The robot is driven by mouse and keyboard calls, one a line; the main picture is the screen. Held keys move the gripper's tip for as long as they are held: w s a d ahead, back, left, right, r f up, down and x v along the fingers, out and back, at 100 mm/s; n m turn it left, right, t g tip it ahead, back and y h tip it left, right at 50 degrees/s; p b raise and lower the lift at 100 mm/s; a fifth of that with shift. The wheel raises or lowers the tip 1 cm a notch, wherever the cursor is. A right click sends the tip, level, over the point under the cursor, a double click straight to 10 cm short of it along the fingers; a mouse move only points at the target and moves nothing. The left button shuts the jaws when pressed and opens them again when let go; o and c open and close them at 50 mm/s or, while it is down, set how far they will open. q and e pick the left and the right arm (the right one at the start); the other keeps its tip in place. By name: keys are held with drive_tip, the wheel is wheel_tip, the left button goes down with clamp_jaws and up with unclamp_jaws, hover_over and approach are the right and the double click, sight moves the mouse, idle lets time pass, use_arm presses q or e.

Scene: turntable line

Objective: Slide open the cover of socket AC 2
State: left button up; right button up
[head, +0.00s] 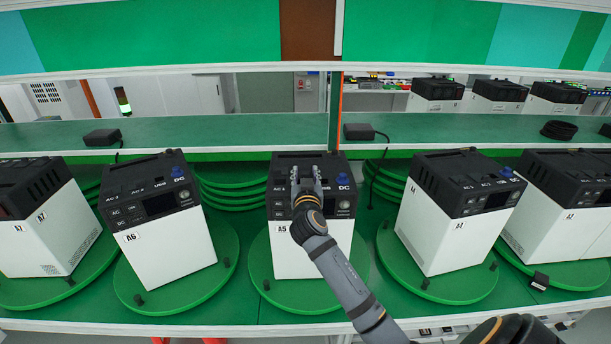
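The power unit labelled A5 (283,252) stands upright on a round green turntable (357,262) in the middle, with a white body and a black top section. An AC socket label (280,188) shows at the left of its black face, too small to read surely. A blue knob (342,178) and a DC label are at the right. My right gripper (306,172) is in front of the black face, its two fingers pointing up with a gap between them. It hides the middle of the socket row; I cannot tell whether it touches a cover. My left gripper is not in view.
Unit A6 (170,250) stands on its turntable at left, and unit A4 (440,235) on one at right; more units stand at both edges. A green shelf (230,130) behind carries black adapters (102,137). Gaps separate A5 from its neighbours.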

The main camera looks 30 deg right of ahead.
drive_tip(key=shift+f, duration=0.1)
drive_tip(key=shift+s+a, duration=0.1)
drive_tip(key=shift+s, duration=0.05)
drive_tip(key=v, duration=1.1)
drive_tip(key=shift+s, duration=0.25)
drive_tip(key=shift+c, duration=0.2)
